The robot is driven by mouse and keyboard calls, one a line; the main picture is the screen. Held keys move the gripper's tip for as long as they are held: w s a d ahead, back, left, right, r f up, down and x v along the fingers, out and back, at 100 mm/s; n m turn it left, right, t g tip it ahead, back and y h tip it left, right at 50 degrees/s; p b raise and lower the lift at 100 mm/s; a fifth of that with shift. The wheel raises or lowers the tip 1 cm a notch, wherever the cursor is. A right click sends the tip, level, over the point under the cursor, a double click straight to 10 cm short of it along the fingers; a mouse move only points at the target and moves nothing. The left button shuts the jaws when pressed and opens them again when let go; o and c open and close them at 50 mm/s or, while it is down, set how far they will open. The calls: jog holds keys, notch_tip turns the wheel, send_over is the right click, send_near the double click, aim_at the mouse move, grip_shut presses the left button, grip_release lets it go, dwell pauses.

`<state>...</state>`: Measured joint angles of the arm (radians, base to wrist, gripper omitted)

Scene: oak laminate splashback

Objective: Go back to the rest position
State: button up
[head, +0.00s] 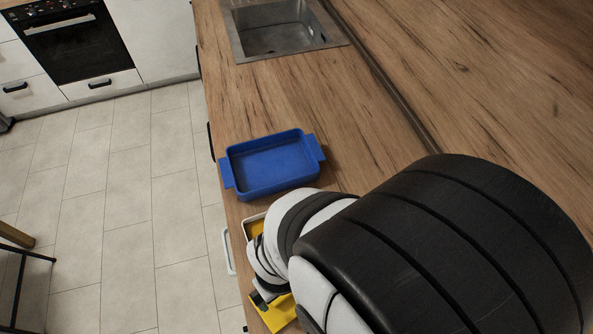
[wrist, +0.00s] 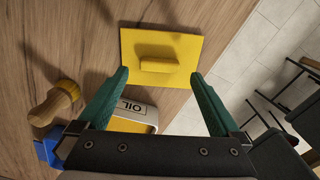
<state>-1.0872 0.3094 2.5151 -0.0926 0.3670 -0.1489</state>
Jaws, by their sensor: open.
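My gripper (wrist: 160,74) is open in the wrist view, its two green fingers spread wide with nothing held between them. Beyond the fingertips lies a flat yellow plate (wrist: 190,43) with a raised yellow bar (wrist: 160,65) on it. The bar shows between the fingertips in the picture; the height gap cannot be told. In the head view my arm covers most of the gripper, and part of the yellow plate (head: 278,316) shows under it near the counter's front edge.
A white-rimmed container labelled OIL (wrist: 135,113), a wooden knobbed object (wrist: 57,101) and a blue tray (head: 270,164) are close by. The tray looks empty. A sink (head: 275,28) is at the far end. Bare counter (head: 290,100) lies between tray and sink. The floor drops off left.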

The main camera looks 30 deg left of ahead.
notch_tip(320, 180, up, 12)
jog(key=w+d+r+m+y, duration=0.1)
jog(key=d+r+m, duration=0.1)
jog(key=d+m, duration=0.6)
jog(key=d+r+m, duration=0.2)
jog(key=d+m, duration=0.7)
jog(key=m, duration=0.1)
jog(key=shift+w+d+r+m+y, duration=0.2)
jog(key=shift+w+d+m+y, duration=0.05)
jog(key=shift+w+m+y, duration=0.15)
